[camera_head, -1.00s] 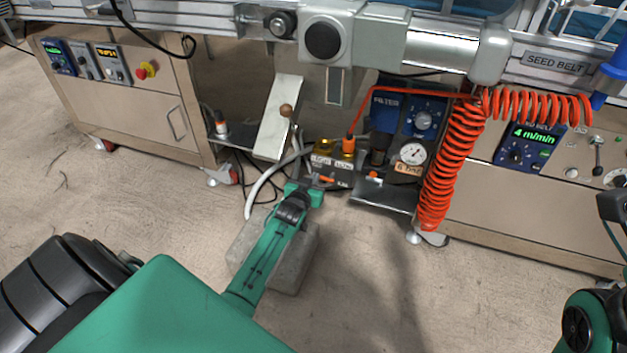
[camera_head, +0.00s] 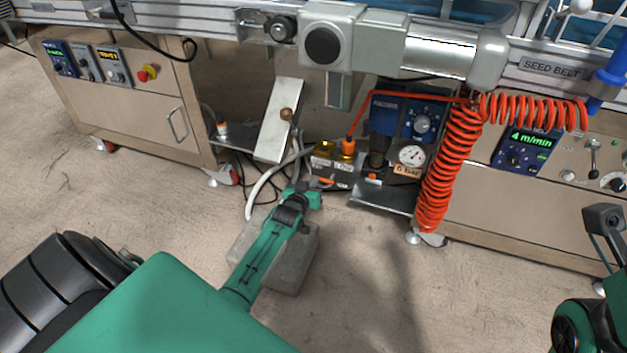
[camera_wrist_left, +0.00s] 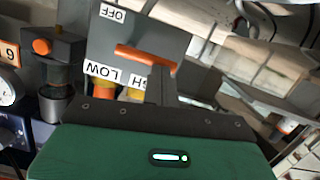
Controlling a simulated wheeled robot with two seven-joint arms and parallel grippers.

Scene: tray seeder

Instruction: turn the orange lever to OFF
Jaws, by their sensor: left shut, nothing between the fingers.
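The orange lever (camera_wrist_left: 145,58) lies across a grey plate in the left wrist view, tilted down to the right. An OFF label (camera_wrist_left: 112,13) is above it in that picture; a LOW label (camera_wrist_left: 103,71) and a partly hidden HIGH label (camera_wrist_left: 138,81) are below. In the head view the lever (camera_head: 326,182) is small, below the brass-coloured fittings. My left gripper (camera_head: 313,199) is shut and empty beside it. In the left wrist view its fingers (camera_wrist_left: 160,78) reach the lever's right end; whether they touch cannot be told. My right arm (camera_head: 603,220) shows at the right edge, its fingers not discernible.
A coiled orange hose (camera_head: 452,165) hangs farther right. A metal plate with a brown knob (camera_head: 277,120) is above left. A concrete block (camera_head: 290,268) lies under my left forearm. Open floor lies in front.

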